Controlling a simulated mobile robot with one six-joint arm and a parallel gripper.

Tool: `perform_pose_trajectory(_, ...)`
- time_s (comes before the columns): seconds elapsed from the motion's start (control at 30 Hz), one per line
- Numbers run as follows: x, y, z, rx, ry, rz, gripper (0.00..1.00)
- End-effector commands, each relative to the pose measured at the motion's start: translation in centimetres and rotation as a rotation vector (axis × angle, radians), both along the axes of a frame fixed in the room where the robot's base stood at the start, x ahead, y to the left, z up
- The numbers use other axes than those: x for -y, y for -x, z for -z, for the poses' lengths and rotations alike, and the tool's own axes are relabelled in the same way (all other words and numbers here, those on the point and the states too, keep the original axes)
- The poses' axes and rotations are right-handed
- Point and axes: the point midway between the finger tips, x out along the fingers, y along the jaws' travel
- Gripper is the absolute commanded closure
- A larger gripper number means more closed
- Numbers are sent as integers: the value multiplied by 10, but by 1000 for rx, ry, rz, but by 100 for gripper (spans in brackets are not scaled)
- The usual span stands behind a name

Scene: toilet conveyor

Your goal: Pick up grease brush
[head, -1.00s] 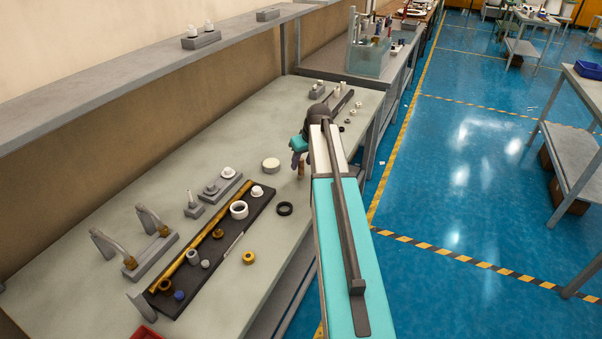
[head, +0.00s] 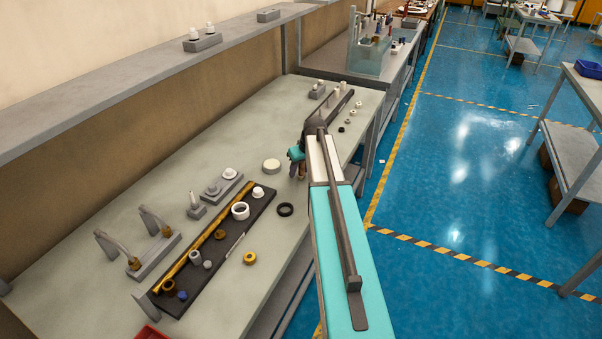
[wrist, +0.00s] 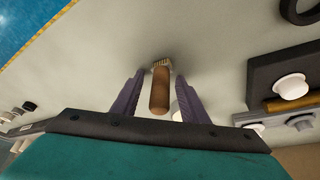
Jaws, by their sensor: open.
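The grease brush (wrist: 159,92), with a brown wooden handle and pale bristles at its far end, shows in the middle of the wrist view. My gripper (wrist: 160,77) is open, with its two purple fingers on either side of the handle. Gaps show between the handle and both fingers. In the head view my gripper (head: 298,170) is low over the grey workbench (head: 215,150), right of a round white tub (head: 271,166). The brush is mostly hidden there behind the gripper and arm.
A black tray (head: 225,250) with a brass rod and several fittings lies at the lower left. A black ring (head: 285,209) and a brass fitting (head: 249,258) lie beside it. A metal shelf (head: 130,90) runs above the bench. Bare benchtop lies left of the tub.

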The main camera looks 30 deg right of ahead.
Motion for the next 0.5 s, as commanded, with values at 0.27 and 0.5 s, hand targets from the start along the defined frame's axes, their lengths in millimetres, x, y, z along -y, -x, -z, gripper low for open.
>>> perform_pose_trajectory(0.27, 0, 0, 0, 0, 0, 1, 60)
perform_pose_trajectory(0.5, 1, 0, 0, 0, 0, 1, 60)
